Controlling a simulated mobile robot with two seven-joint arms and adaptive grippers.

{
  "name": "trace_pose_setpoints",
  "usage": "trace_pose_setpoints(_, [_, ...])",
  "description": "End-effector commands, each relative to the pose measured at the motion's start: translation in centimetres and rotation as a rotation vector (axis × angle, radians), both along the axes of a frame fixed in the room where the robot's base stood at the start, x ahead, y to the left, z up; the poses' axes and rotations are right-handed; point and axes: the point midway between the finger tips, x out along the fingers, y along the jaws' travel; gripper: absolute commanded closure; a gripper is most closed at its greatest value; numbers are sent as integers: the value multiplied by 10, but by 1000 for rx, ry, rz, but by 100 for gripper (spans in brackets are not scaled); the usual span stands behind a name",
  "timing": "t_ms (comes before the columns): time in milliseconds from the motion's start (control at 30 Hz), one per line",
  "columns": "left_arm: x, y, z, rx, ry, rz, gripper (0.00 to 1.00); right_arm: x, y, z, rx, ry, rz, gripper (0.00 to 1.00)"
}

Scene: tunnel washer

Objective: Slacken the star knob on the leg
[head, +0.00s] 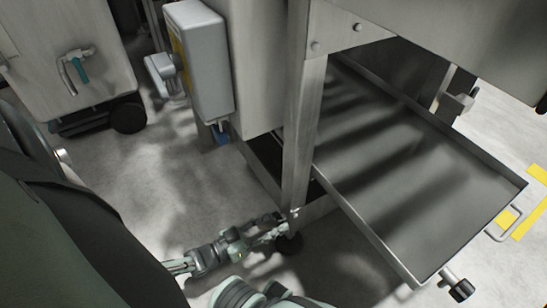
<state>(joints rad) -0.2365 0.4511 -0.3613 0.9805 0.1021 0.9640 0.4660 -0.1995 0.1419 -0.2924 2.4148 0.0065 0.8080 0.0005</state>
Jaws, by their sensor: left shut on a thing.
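The metal leg (301,150) of the machine runs down to a dark round foot (289,244) near the bottom centre of the head view. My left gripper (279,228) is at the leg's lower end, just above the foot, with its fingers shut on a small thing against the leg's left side. The star knob is at this spot and is mostly hidden by the fingers, so its shape cannot be made out. My right gripper does not show.
A wide metal tray (400,170) with a handle (503,224) juts out right of the leg. A grey box (200,60) hangs above left. A wheeled cabinet (75,60) stands far left. The floor (175,190) left of the leg is clear.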

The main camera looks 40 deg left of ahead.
Motion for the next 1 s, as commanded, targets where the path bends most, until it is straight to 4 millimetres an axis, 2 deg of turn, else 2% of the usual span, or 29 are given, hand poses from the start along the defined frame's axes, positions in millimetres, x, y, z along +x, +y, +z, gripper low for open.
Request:
trace_pose_setpoints(567, [-1, 0, 0, -35, 15, 0, 89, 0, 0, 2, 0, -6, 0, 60])
trace_pose_setpoints(600, [-1, 0, 0, -35, 15, 0, 59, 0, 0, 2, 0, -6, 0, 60])
trace_pose_setpoints(700, [-1, 0, 0, -35, 15, 0, 47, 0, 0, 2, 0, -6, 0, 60])
trace_pose_setpoints(767, [-1, 0, 0, -34, 14, 0, 39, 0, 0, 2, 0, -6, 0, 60])
trace_pose_setpoints(1000, [0, 0, 0, -33, 14, 0, 39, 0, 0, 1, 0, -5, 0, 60])
